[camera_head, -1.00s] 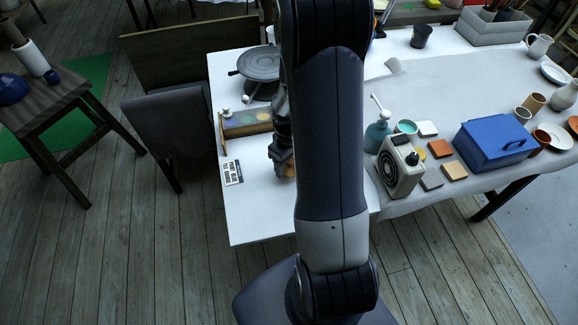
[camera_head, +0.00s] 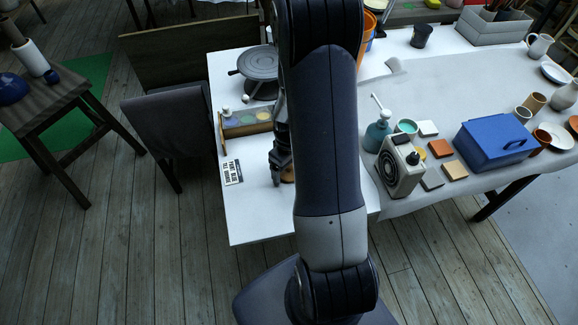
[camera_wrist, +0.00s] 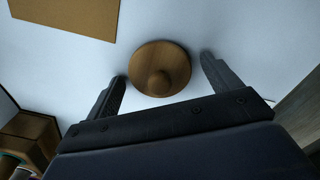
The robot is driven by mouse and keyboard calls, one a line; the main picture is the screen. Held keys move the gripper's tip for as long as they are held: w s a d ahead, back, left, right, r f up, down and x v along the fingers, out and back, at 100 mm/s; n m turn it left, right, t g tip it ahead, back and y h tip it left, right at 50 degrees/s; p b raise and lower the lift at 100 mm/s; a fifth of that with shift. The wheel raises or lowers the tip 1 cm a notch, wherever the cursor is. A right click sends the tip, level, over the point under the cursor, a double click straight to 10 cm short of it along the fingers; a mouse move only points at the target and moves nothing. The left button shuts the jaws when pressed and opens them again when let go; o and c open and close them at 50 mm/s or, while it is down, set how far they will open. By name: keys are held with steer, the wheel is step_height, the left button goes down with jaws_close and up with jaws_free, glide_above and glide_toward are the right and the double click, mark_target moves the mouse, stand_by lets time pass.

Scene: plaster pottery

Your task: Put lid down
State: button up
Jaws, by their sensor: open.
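A round wooden lid (camera_wrist: 160,68) with a knob lies on the white table, as my wrist view shows. It lies between and just beyond the fingertips of my gripper (camera_wrist: 165,72), with white table showing between the lid and the right finger. The left fingertip is close to the lid's edge. My gripper is open and empty. In the head view, my gripper (camera_head: 283,166) is low over the table, and part of the lid (camera_head: 288,176) shows beside it. My arm hides the rest of the lid there.
A wooden rack with coloured discs (camera_head: 246,121) and a printed card (camera_head: 232,172) are near the table's left edge. A dark turntable (camera_head: 260,63) stands behind. A fan-like device (camera_head: 400,168) and a blue box (camera_head: 494,144) stand right. The front left tabletop is clear.

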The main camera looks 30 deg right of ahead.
steer(key=shift+r, duration=0.1)
step_height(320, 180, up, 12)
steer(key=shift+p, duration=0.35)
stand_by(0.4)
step_height(320, 180, down, 12)
steer(key=shift+f+b, duration=0.2)
steer(key=shift+b, duration=0.2)
steer(key=shift+r, duration=0.85)
steer(key=shift+f, duration=0.1)
